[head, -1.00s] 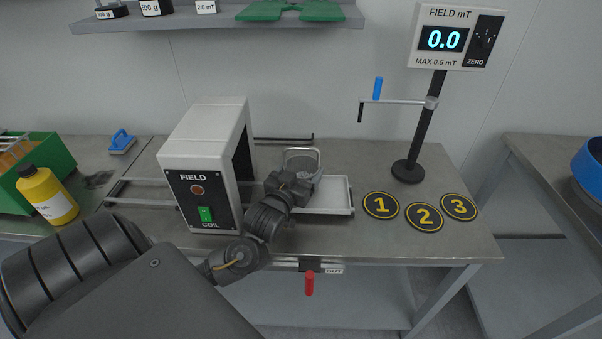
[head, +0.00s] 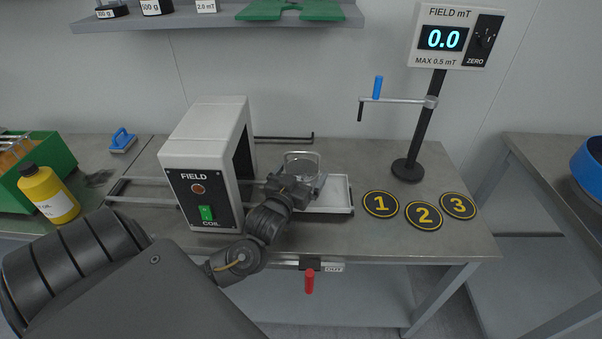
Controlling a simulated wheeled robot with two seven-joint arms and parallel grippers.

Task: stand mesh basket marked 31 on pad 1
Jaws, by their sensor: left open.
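A mesh basket (head: 301,163) with an upright wire handle stands on the white sliding tray (head: 338,193) just right of the field coil. No number on it can be read. My left gripper (head: 314,184) is open at the front of the basket and hides its lower part; whether it touches the basket I cannot tell. Pad 1 (head: 381,204) is a black disc with a yellow ring and number, lying bare on the bench to the right of the tray. My right gripper is not in view.
The field coil (head: 205,165) stands left of the tray. Pad 2 (head: 423,216) and pad 3 (head: 458,206) lie bare beside pad 1. A meter post (head: 419,137) with a side arm rises behind the pads. A yellow bottle (head: 48,194) and green crate (head: 48,160) are far left.

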